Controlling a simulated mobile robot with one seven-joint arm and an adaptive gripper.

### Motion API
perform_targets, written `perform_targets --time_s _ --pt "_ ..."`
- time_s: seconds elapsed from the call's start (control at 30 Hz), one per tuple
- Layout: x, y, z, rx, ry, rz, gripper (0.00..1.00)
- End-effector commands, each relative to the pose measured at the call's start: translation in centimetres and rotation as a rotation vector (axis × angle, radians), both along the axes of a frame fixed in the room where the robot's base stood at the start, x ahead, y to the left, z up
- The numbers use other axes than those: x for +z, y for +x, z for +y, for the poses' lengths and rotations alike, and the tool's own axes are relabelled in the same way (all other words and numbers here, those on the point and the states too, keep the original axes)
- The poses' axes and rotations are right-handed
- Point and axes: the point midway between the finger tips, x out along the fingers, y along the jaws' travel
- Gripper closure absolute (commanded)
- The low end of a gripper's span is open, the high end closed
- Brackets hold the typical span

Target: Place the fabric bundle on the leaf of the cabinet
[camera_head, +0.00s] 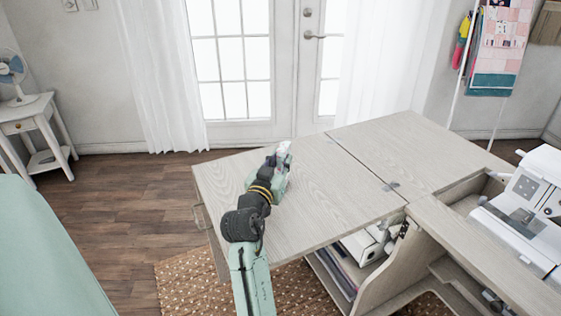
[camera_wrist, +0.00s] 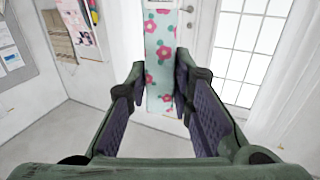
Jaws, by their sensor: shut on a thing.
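The fabric bundle (camera_wrist: 159,50) is pale mint with pink flowers and stands upright between my fingers in the wrist view. My gripper (camera_wrist: 160,88) is shut on it. In the head view my gripper (camera_head: 281,164) is over the far part of the cabinet leaf, with a small pale part of the bundle (camera_head: 284,149) showing at its tip. The leaf (camera_head: 325,190) is a flat, light wood-grain panel left of the cabinet top, with bare surface around my arm. I cannot tell whether the bundle touches the leaf.
The cabinet top (camera_head: 415,145) joins the leaf at a hinged seam. A white sewing machine (camera_head: 530,200) sits at the right. Another white machine (camera_head: 365,245) is on a shelf below. The leaf's right half is clear. A glazed door (camera_head: 318,75) stands behind.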

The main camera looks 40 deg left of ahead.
Motion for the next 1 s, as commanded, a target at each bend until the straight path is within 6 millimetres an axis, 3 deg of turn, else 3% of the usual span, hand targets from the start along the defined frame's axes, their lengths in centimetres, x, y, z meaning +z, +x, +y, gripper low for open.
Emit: perform_targets --time_s 0.1,0.43,0.47,0.5,0.73,1.0 --pt "-0.96 -0.05 0.01 0.001 -0.001 0.000 1.00" --pt "-1.41 -0.03 -0.02 0.000 0.000 -0.001 1.00" --pt "-1.28 -0.03 -0.01 0.000 0.001 -0.001 0.78" --pt "-1.23 -0.03 0.00 0.000 0.000 0.000 0.75" --pt "-1.23 -0.04 -0.02 0.000 0.000 0.000 0.60" --pt "-1.20 -0.04 -0.02 0.000 0.000 0.000 0.59"
